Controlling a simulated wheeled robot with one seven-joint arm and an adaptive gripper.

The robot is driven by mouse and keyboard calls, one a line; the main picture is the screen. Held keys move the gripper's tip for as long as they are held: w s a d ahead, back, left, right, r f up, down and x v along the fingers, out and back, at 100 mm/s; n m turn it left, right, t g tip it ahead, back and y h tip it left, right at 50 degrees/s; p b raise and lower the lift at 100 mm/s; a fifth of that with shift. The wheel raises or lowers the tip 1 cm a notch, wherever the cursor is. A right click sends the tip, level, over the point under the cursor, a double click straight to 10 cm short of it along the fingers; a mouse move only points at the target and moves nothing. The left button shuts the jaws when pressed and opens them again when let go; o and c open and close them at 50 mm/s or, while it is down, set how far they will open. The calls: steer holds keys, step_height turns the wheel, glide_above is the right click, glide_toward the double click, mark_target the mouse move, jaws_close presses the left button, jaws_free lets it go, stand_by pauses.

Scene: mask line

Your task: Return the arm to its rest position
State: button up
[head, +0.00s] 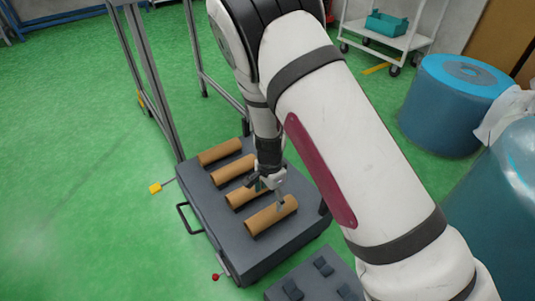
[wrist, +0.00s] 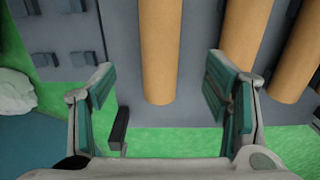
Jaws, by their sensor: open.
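My arm comes in from the lower right of the head view and bends down to the cart. My gripper (head: 269,192) is over the front end of a row of brown tubes. Its fingers are spread apart in the wrist view (wrist: 160,92), with nothing visibly gripped. The nearest tube (head: 270,216) lies on the dark grey top, just below the fingers. In the wrist view one tube (wrist: 162,50) shows between the two fingers; I cannot tell the exact height gap. My gripper and wrist partly cover the middle tubes.
Several tubes lie in a row on the grey cart top (head: 300,232), including the farthest one (head: 219,152). A second grey block with raised pegs (head: 315,282) is in front. Metal frame posts (head: 150,80) stand behind. Blue drums (head: 445,110) stand right. Green floor at left is mostly clear.

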steer(key=shift+r, duration=0.1)
steer(key=s+d+r+n+y, duration=0.15)
steer(key=s+r, duration=0.25)
steer(key=r, duration=0.5)
steer(key=s+d+r+n, duration=0.2)
steer(key=s+r, duration=0.1)
steer(key=r, duration=0.7)
steer(key=s+d+r+n+y, duration=0.15)
steer(key=s+r, duration=0.25)
steer(key=r, duration=0.5)
steer(key=s+d+r+n+h, duration=0.1)
steer(key=s+d+r+n, duration=0.2)
steer(key=s, duration=0.5)
steer(key=s+d+r+n+h+p, duration=0.1)
steer(key=s+d+r, duration=0.2)
steer(key=s+d, duration=0.3)
steer(key=s+d+r+n+h, duration=0.1)
steer(key=s+d+r+n, duration=0.15)
steer(key=s, duration=0.65)
step_height(320, 180, up, 40)
steer(key=t+p, duration=0.4)
steer(key=p, duration=3.4)
steer(key=shift+d+r, duration=0.25)
steer(key=shift+d, duration=0.15)
steer(key=shift+w, duration=0.1)
